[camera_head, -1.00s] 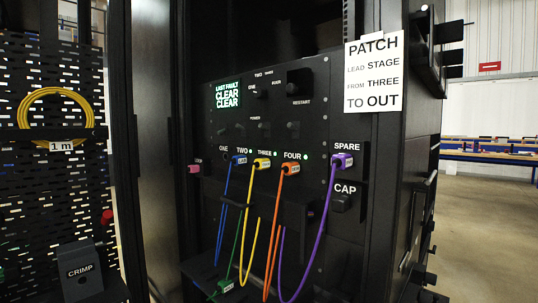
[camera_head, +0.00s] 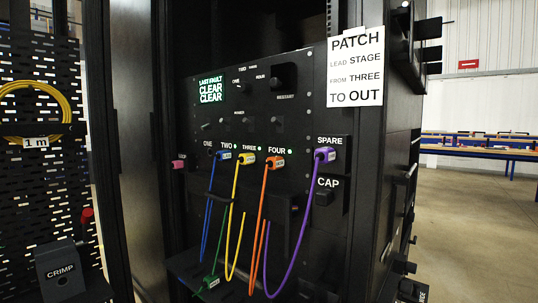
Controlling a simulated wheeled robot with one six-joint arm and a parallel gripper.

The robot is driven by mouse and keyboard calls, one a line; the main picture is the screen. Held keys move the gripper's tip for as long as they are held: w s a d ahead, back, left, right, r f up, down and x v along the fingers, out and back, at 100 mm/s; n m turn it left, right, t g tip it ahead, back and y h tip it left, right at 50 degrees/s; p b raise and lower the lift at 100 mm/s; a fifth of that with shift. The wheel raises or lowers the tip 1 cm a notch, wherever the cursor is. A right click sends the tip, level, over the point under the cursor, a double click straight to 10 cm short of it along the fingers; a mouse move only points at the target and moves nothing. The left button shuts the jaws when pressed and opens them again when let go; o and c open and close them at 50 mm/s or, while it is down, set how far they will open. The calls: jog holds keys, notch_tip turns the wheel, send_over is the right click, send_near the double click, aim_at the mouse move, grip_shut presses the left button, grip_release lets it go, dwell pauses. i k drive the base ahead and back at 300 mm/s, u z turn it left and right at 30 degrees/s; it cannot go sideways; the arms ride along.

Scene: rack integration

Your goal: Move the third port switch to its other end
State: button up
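The dark rack panel (camera_head: 320,110) holds a row of small dark switches below the word POWER. The third switch from the left (camera_head: 248,127) seems to sit above the port label THREE (camera_head: 249,148). It is dark on dark, so I cannot tell which end it is at. My gripper is not in view.
A paper sign (camera_head: 355,67) hangs on the rack's right post. A green plug (camera_head: 210,282) lies low on a dark shelf. A CRIMP box (camera_head: 60,270) and a yellow cable coil (camera_head: 35,105) are at the left. Open floor (camera_head: 470,220) lies to the right.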

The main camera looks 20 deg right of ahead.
aim_at(244, 120)
jog(key=k, duration=1)
jog(key=u, duration=1.15)
jog(key=i, duration=1.4)
jog(key=z, duration=0.15)
